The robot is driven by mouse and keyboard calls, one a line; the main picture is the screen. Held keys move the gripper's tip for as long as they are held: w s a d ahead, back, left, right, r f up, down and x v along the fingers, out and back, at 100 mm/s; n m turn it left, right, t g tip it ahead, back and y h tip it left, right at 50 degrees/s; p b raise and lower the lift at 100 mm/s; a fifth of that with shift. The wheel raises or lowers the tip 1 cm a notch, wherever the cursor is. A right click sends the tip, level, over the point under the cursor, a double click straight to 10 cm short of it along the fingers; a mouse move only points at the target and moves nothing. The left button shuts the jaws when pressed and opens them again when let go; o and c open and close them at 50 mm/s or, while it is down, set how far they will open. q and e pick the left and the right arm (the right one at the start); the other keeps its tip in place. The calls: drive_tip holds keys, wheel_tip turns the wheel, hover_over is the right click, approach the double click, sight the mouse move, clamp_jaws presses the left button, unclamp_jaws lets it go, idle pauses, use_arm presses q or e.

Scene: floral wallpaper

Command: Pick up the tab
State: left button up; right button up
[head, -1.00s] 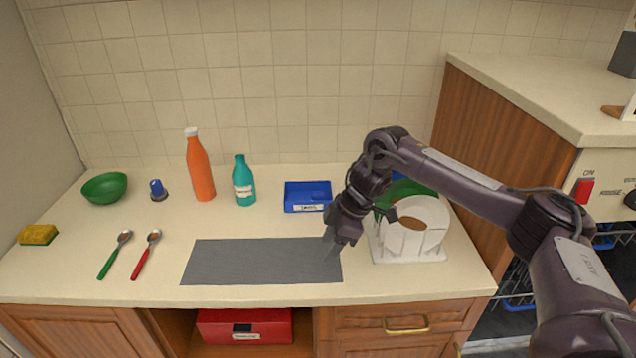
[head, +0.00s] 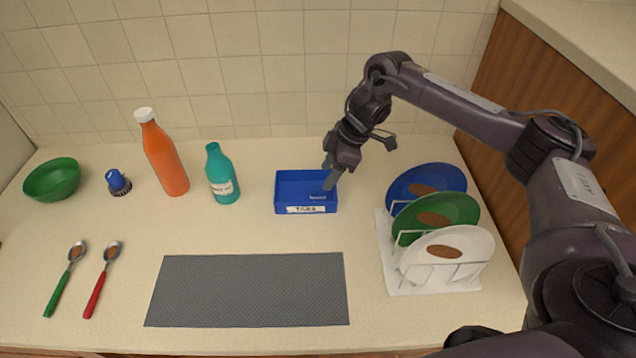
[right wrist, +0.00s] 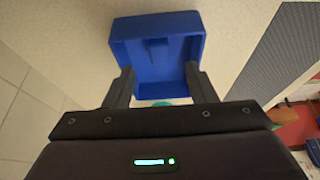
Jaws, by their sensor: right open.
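A blue open box (head: 284,206) labelled "TABS" stands on the counter right of the teal bottle; it also shows in the right wrist view (right wrist: 127,45). A small pale shape, perhaps the tab (head: 318,197), shows inside near its right side. In the right wrist view a blue raised shape (right wrist: 158,50) shows in the box, hard to tell from its floor. My right gripper (head: 331,181) is at the box's right back part, fingertips close to the rim. In the right wrist view its fingers (right wrist: 160,86) are apart with nothing clearly between them. My left gripper is not in view.
The orange bottle (head: 166,160) and teal bottle (head: 221,178) stand left of the box. A white rack (head: 400,284) with several dirty plates stands right. A grey mat (head: 248,290) lies in front. Two spoons, a blue-capped item (head: 117,182) and a green bowl (head: 52,180) are left.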

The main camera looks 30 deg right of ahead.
sight(319, 188)
drive_tip(key=shift+p+x, duration=0.45)
drive_tip(key=shift+x, duration=0.4)
drive_tip(key=p+x, duration=0.1)
drive_tip(key=x, duration=0.2)
drive_tip(key=shift+f, duration=0.4)
drive_tip(key=shift+w+a+f, duration=0.1)
drive_tip(key=shift+w+f, duration=0.1)
drive_tip(key=shift+f, duration=0.1)
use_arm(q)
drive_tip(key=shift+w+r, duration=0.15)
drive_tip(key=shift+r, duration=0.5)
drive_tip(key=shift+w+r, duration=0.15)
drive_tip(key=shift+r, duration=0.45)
use_arm(e)
drive_tip(key=c, duration=1.1)
